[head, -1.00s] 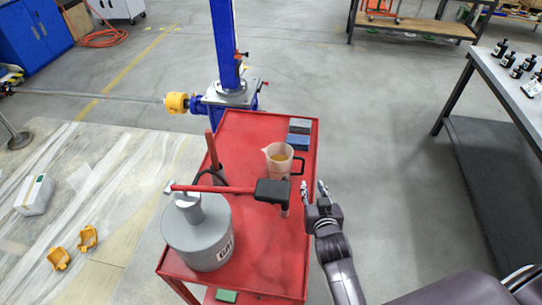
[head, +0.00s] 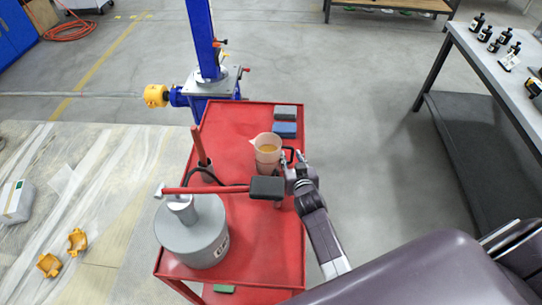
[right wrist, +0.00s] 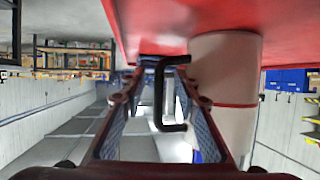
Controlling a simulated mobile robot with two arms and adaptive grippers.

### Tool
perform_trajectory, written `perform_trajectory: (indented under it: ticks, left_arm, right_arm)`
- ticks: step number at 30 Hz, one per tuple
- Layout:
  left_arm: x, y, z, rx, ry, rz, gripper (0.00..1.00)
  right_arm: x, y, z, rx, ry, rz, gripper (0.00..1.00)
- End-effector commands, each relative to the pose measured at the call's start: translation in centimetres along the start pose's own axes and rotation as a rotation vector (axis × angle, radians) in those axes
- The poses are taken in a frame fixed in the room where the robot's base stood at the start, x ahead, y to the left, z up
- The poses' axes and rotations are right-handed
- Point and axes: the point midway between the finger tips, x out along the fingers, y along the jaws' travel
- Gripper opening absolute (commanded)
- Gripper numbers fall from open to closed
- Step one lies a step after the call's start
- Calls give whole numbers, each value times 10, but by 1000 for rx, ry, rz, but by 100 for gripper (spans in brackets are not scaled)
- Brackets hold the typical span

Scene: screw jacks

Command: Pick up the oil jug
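The oil jug (head: 267,152) is a translucent, pale pinkish jug with amber liquid inside. It stands upright on the red cart (head: 240,121), with its black handle (head: 289,153) facing right. My right gripper (head: 294,165) is just right of the jug, at the handle. In the right wrist view the jug (right wrist: 226,85) shows upside down on the right. Its handle (right wrist: 158,92) lies between the two open fingers of my right gripper (right wrist: 152,98), with gaps on both sides. My left gripper is not in view.
Grey and blue blocks (head: 285,121) lie behind the jug. A blue screw jack (head: 205,40) stands behind the cart. Floor right of the cart is clear.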

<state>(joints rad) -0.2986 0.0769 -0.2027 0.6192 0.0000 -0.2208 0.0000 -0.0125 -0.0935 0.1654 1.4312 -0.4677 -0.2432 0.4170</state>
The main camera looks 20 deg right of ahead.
Motion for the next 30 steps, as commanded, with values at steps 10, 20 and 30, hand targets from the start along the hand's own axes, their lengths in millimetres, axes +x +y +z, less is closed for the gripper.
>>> perform_trajectory:
  ticks: [10, 20, 30]
  left_arm:
    - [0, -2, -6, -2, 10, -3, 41]
    - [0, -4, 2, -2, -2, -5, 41]
    - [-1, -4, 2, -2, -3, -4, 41]
  right_arm:
    - [1, 0, 0, 0, -1, 0, 19]
    - [1, 0, 0, 0, -1, 0, 0]
    - [1, 0, -4, 2, 4, 0, 0]
